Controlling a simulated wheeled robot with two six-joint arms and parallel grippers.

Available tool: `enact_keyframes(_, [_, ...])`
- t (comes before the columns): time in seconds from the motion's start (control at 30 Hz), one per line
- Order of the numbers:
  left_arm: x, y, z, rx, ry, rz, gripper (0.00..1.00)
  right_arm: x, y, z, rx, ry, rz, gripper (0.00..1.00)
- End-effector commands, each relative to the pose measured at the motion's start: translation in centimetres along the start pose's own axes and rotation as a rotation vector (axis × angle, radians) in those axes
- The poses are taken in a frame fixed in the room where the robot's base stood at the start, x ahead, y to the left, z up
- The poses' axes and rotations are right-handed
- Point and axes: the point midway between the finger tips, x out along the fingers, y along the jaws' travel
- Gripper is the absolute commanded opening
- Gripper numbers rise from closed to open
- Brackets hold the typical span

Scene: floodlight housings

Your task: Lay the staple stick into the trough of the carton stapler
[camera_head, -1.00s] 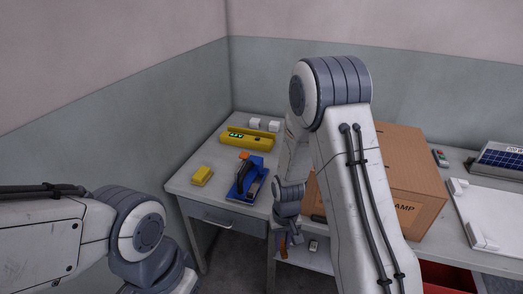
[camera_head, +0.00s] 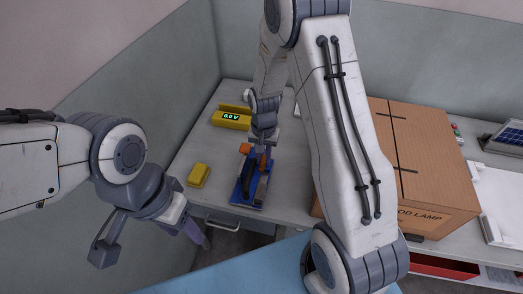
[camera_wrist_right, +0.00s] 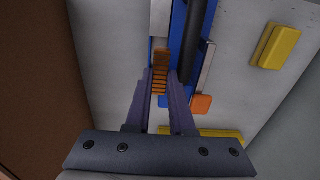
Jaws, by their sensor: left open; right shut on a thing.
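The carton stapler (camera_head: 239,190) lies on the table with a blue base, a dark handle and an orange end piece (camera_head: 245,148). In the right wrist view its blue body (camera_wrist_right: 197,20) and dark handle (camera_wrist_right: 197,45) run beside the fingers. My right gripper (camera_head: 264,147) is shut on the copper-coloured staple stick (camera_wrist_right: 160,82), over the stapler. The stick lies lengthwise between the fingers, roughly in line with the stapler. Whether it touches the trough I cannot tell. My left gripper (camera_head: 198,235) is open and empty, in front of the table's left part.
A yellow block (camera_head: 198,175) lies left of the stapler. A yellow meter (camera_head: 232,121) reading 0.0 V lies behind it. A large cardboard carton (camera_head: 425,160) stands to the right. My right arm hides part of the table.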

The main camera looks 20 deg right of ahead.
Motion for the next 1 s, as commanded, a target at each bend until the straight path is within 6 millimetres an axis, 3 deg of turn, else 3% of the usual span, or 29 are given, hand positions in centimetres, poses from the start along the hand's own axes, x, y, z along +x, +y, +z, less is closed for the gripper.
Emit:
enact_keyframes(0.3, [-0.4,0.0,0.0,0.0,0.0,0.0,0.5,-0.1,0.3,0.0,0.003,0.0,0.001,0.0])
enact_keyframes(1.0, [4.0,-0.3,0.2,0.0,0.0,0.0,0.5,6.0,0.2,0.0,0.001,0.001,0.0,0.0])
